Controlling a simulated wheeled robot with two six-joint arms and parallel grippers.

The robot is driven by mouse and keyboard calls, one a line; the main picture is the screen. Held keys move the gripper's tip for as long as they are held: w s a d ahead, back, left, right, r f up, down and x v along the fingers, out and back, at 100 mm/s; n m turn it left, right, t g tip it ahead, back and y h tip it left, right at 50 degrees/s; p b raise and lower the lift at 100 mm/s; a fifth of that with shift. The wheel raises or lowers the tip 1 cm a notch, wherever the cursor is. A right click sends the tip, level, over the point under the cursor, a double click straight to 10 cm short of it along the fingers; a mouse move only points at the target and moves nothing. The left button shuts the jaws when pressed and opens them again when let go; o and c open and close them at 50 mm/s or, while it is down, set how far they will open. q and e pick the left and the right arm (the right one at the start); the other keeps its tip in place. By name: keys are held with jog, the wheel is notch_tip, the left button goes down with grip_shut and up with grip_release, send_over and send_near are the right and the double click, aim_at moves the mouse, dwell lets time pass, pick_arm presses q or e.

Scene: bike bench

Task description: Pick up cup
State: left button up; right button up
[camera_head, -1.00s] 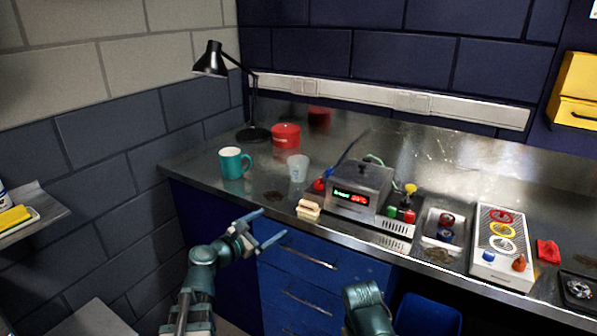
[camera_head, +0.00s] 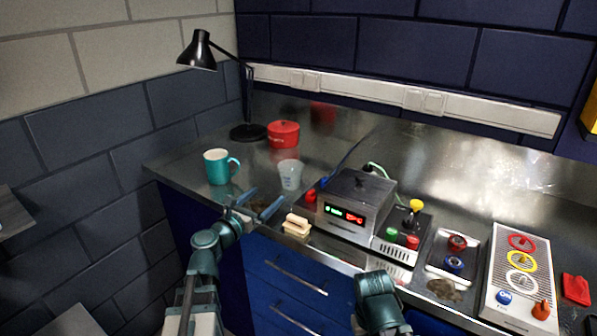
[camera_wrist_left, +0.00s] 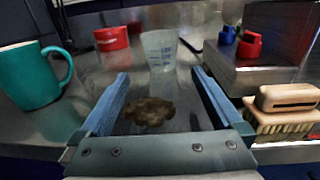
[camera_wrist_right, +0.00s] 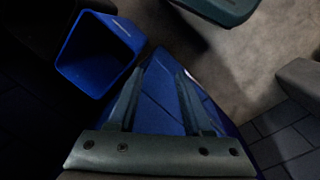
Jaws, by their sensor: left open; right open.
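A teal mug (camera_head: 217,168) with its handle on the right stands upright near the bench's left end. A translucent cup (camera_head: 289,174) stands upright to its right. In the left wrist view the mug (camera_wrist_left: 30,75) is at the left, and the translucent cup (camera_wrist_left: 159,49) is ahead, beyond the fingertips. My left gripper (camera_head: 261,204) is open and empty over the bench's front edge, in front of the translucent cup. A brown stain (camera_wrist_left: 150,112) shows between its fingers. My right gripper (camera_wrist_right: 155,75) is open and empty, low by the blue drawers. Its fingers are hidden in the head view.
A red pot (camera_head: 283,134) and a black lamp (camera_head: 247,131) stand behind the cups. A brush-like block (camera_head: 297,226) and a metal device (camera_head: 356,205) lie to the right. A blue bin (camera_wrist_right: 98,52) is on the floor.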

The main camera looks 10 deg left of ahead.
aim_at(285, 179)
pick_arm(q)
jog(key=shift+w+d, duration=0.1)
jog(key=shift+w, duration=0.2)
jog(key=x, duration=0.8)
jog(key=shift+w+d, duration=0.1)
jog(key=shift+w, duration=0.15)
pick_arm(e)
jog(key=shift+w+d, duration=0.1)
jog(key=shift+w, duration=0.15)
pick_arm(q)
jog(key=shift+w+r, duration=0.1)
jog(key=x, duration=0.5)
jog(key=shift+r, duration=0.1)
jog(key=c, duration=1)
jog(key=shift+o, duration=0.2)
pick_arm(e)
jog(key=shift+r, duration=0.2)
